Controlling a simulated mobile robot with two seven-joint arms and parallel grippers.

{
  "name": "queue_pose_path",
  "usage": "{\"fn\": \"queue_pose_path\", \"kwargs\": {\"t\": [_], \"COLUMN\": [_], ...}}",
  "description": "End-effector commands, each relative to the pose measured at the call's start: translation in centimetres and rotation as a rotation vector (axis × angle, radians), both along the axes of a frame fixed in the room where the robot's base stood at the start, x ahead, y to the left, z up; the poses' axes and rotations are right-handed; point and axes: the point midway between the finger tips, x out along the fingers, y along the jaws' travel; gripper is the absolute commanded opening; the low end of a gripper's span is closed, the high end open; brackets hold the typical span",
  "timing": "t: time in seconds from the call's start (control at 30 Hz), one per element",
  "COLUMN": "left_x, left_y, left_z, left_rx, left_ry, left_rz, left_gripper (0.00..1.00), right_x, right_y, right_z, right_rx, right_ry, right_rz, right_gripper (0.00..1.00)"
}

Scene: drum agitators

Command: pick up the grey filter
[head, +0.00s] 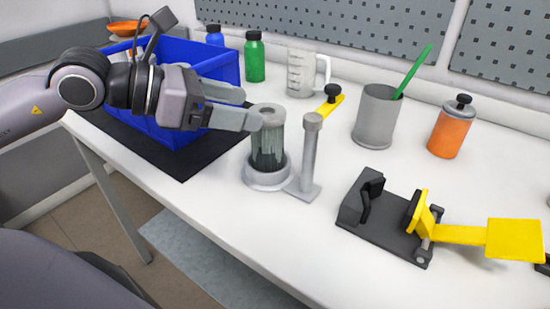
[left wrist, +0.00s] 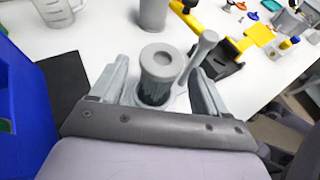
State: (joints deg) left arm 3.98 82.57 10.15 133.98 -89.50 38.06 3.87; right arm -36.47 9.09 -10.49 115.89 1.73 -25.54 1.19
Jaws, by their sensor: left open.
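The grey filter (head: 268,145) stands upright in a round light grey holder (head: 267,178) with a post beside it. It has a pleated dark body and a flat round cap. In the left wrist view the filter (left wrist: 160,64) shows between the two fingers. My left gripper (head: 248,108) is open, at the height of the filter's upper part. In the left wrist view the fingers of my left gripper (left wrist: 160,85) lie on either side of the filter, with gaps visible. In the head view the near finger's tip overlaps the filter's cap edge. My right gripper is not seen.
A blue crate (head: 218,68) on a black mat (head: 185,165) is behind and left. The grey post (head: 311,150) rises close right of the filter. A black and yellow clamp (head: 385,225), a grey cup (head: 376,118) and an orange canister (head: 449,132) stand to the right.

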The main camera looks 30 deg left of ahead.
Motion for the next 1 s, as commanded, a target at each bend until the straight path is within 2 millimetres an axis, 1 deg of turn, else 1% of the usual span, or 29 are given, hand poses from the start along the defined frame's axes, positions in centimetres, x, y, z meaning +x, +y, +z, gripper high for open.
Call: {"fn": "queue_pose_path", "kwargs": {"t": [0.03, 0.13, 0.27, 0.43, 0.6, 0.87, 1.0], "left_x": [0.0, 0.0, 0.1, 0.5, 0.9, 1.3, 1.5], "left_y": [0.0, 0.0, -0.1, -0.2, -0.7, -1.3, -1.5], "left_z": [-1.0, -1.4, -1.4, -1.3, -1.6, -2.1, -2.2], "left_rx": [-0.002, -0.003, -0.006, -0.010, -0.009, -0.006, -0.008], "left_ry": [0.000, 0.000, 0.000, 0.001, 0.001, 0.001, 0.000], "left_rz": [-0.001, -0.001, 0.000, 0.003, 0.002, -0.002, -0.002], "left_gripper": [0.75, 0.75, 0.75, 0.75, 0.75, 0.75, 0.75], "right_x": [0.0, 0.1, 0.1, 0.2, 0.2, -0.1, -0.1], "right_y": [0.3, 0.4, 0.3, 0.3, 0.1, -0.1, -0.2], "right_z": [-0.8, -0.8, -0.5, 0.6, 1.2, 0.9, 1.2], "right_rx": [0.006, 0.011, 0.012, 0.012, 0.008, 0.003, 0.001], "right_ry": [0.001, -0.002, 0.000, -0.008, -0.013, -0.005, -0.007], "right_rz": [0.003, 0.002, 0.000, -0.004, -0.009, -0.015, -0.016], "right_gripper": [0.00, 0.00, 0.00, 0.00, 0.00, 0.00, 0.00]}}
